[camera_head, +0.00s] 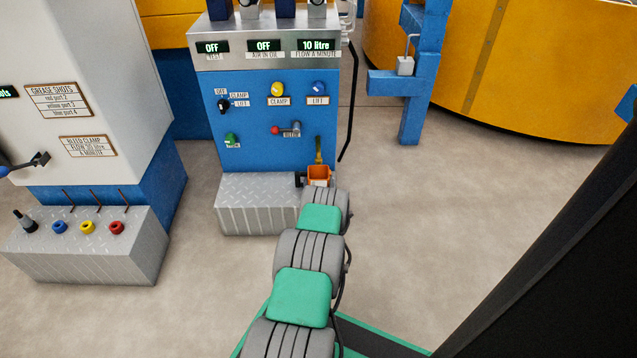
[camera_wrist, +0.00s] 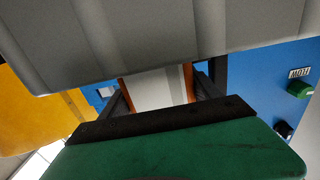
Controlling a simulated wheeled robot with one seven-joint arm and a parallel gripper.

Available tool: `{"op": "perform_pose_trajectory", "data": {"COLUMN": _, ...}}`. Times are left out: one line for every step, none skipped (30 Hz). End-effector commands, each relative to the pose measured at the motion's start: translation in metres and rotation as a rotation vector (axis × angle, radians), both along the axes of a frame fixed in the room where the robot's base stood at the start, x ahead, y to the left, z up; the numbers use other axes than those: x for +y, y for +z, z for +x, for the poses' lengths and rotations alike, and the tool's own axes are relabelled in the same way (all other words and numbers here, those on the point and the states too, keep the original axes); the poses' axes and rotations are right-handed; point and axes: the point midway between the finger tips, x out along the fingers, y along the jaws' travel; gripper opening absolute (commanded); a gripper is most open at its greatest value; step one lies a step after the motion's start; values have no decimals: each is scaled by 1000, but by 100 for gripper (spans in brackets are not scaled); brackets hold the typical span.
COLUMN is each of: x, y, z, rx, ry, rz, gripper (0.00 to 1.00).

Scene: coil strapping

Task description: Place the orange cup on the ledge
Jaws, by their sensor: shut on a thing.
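The orange cup (camera_head: 319,174) is at the right end of the grey tread-plate ledge (camera_head: 252,203), in front of the blue panel. My gripper (camera_head: 308,180) is shut on it; my arm hides much of the gripper and the cup's lower part. In the wrist view, orange strips of the cup (camera_wrist: 188,82) show between the two dark fingers of my gripper (camera_wrist: 163,90). A large grey ribbed surface, seemingly the ledge (camera_wrist: 150,40), fills the top of that view. I cannot tell whether the cup touches the ledge.
An olive upright part (camera_head: 318,150) stands just behind and above the cup. A black hose (camera_head: 350,110) hangs to the right of the blue panel (camera_head: 250,130). The ledge's left part is bare. Another grey block with coloured ports (camera_head: 85,250) stands at left. Open floor lies right.

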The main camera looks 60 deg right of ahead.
Motion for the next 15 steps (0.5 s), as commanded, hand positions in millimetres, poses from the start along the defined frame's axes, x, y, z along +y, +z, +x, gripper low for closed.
{"op": "perform_pose_trajectory", "data": {"x": 0, "y": -1, "z": 0, "rx": 0, "ry": 0, "rz": 0, "gripper": 31}}
{"op": "perform_pose_trajectory", "data": {"x": 0, "y": -2, "z": 0, "rx": 0, "ry": 0, "rz": 1, "gripper": 31}}
{"op": "perform_pose_trajectory", "data": {"x": 0, "y": -3, "z": 0, "rx": 0, "ry": 0, "rz": 1, "gripper": 31}}
{"op": "perform_pose_trajectory", "data": {"x": 0, "y": -3, "z": 0, "rx": 0, "ry": 0, "rz": 1, "gripper": 73}}
{"op": "perform_pose_trajectory", "data": {"x": 0, "y": -3, "z": 0, "rx": 0, "ry": 0, "rz": 0, "gripper": 76}}
{"op": "perform_pose_trajectory", "data": {"x": 0, "y": -3, "z": 0, "rx": 0, "ry": 0, "rz": 0, "gripper": 79}}
{"op": "perform_pose_trajectory", "data": {"x": 0, "y": -3, "z": 0, "rx": 0, "ry": 0, "rz": 0, "gripper": 81}}
{"op": "perform_pose_trajectory", "data": {"x": 0, "y": -3, "z": 0, "rx": 0, "ry": 0, "rz": 0, "gripper": 84}}
{"op": "perform_pose_trajectory", "data": {"x": 0, "y": -3, "z": 0, "rx": 0, "ry": 0, "rz": 0, "gripper": 87}}
{"op": "perform_pose_trajectory", "data": {"x": 0, "y": -3, "z": 0, "rx": 0, "ry": 0, "rz": 0, "gripper": 90}}
{"op": "perform_pose_trajectory", "data": {"x": 0, "y": -3, "z": 0, "rx": 0, "ry": 0, "rz": 0, "gripper": 92}}
{"op": "perform_pose_trajectory", "data": {"x": 0, "y": -3, "z": 0, "rx": 0, "ry": 0, "rz": 0, "gripper": 94}}
{"op": "perform_pose_trajectory", "data": {"x": 0, "y": -3, "z": 0, "rx": 0, "ry": 0, "rz": 0, "gripper": 94}}
{"op": "perform_pose_trajectory", "data": {"x": 0, "y": -3, "z": 0, "rx": 0, "ry": 0, "rz": 0, "gripper": 94}}
{"op": "perform_pose_trajectory", "data": {"x": 0, "y": -3, "z": 0, "rx": 0, "ry": 0, "rz": 0, "gripper": 94}}
